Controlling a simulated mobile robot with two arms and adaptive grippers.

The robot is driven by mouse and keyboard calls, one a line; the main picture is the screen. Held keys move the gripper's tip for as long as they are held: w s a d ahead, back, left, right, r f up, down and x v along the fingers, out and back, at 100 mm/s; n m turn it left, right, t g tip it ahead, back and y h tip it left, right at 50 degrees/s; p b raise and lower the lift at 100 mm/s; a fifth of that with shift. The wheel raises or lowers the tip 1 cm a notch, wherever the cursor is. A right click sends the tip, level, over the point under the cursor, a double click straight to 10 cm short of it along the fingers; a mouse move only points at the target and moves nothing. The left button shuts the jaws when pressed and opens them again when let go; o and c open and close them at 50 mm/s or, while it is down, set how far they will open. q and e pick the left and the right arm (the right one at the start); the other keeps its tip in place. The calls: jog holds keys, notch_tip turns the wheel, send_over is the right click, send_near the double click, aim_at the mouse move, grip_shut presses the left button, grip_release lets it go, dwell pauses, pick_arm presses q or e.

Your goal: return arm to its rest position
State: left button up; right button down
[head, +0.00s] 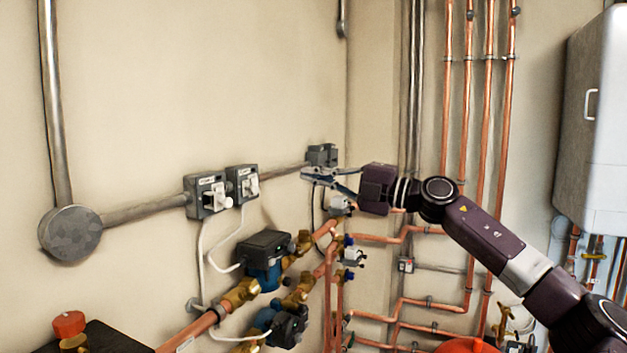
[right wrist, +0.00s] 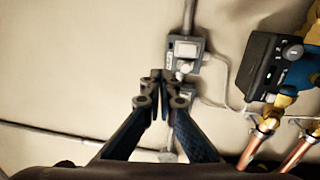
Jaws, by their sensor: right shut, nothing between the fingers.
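My right arm (head: 487,232) reaches in from the lower right of the head view, across the copper pipes. Its gripper (head: 312,175) points left at the wall, just below a small grey wall box (head: 322,154). In the right wrist view the fingertips (right wrist: 160,76) are together, with nothing between them. Beyond them is a grey switch box (right wrist: 185,50) with a white front; I cannot tell whether they touch it. My left gripper is in neither view.
Two grey switch boxes (head: 207,195) (head: 242,184) with white plugs and cables are on the left wall. A pump (head: 264,250) and brass valves stick out below. Vertical copper pipes (head: 487,120) and a grey boiler (head: 597,130) stand at the right.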

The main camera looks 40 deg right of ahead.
jog(key=shift+s+a+r, duration=0.1)
jog(key=shift+s+r, duration=0.05)
jog(key=shift+s, duration=0.05)
jog(key=shift+w, duration=0.1)
